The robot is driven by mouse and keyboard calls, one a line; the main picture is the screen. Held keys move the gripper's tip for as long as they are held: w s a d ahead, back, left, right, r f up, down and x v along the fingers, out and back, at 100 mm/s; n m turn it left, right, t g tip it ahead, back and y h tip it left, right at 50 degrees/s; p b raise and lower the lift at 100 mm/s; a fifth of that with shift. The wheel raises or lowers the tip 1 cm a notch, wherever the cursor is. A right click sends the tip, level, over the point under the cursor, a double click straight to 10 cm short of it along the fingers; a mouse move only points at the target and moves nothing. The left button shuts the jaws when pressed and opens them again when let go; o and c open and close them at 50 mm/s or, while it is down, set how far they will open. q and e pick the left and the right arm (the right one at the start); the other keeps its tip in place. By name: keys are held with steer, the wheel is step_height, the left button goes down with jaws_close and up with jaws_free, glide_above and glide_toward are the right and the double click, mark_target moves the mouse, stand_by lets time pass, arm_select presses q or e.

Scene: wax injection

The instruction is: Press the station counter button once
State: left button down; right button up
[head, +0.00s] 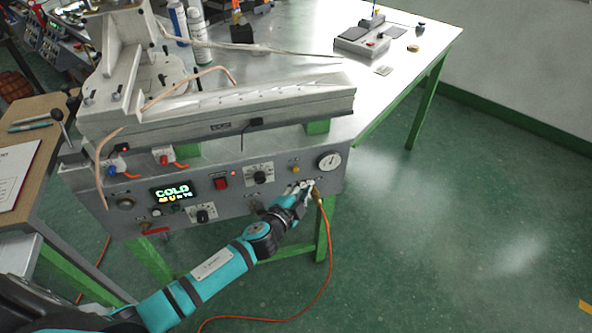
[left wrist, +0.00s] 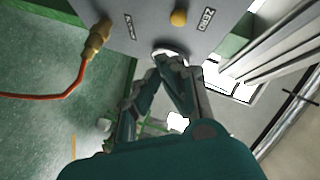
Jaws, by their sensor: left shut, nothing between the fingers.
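The station's grey front panel (head: 235,205) carries several controls. A small round yellow button (head: 295,170) sits at its upper right, left of a white dial gauge (head: 329,161). I cannot tell which control is the counter button. My left gripper (head: 305,187) is shut and empty at the panel's lower right, below the yellow button and gauge. In the left wrist view its closed fingertips (left wrist: 170,60) overlap a white rim, apparently the gauge; contact cannot be told.
A brass fitting (left wrist: 97,38) with an orange hose (head: 328,255) is close beside the left gripper. A red switch (head: 221,183), knobs and a lit display (head: 173,193) are further left. Metal rails (head: 230,108) lie above the panel. The floor at right is clear.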

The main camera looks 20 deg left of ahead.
arm_select(q)
steer(key=shift+w+a, duration=0.45)
steer(key=shift+w, duration=0.25)
steer(key=shift+w+a, duration=0.45)
steer(key=shift+w, duration=0.2)
stand_by(0.5)
steer(key=shift+w+a, duration=0.25)
steer(key=shift+w, duration=0.1)
steer(key=shift+w+a, duration=0.35)
steer(key=shift+w, duration=0.05)
stand_by(0.7)
stand_by(0.4)
steer(key=shift+s+d, duration=0.55)
steer(key=shift+s, duration=0.25)
steer(key=shift+s+d, duration=0.75)
steer(key=shift+s, duration=0.3)
steer(key=shift+s+d, duration=0.7)
steer(key=shift+s, duration=0.3)
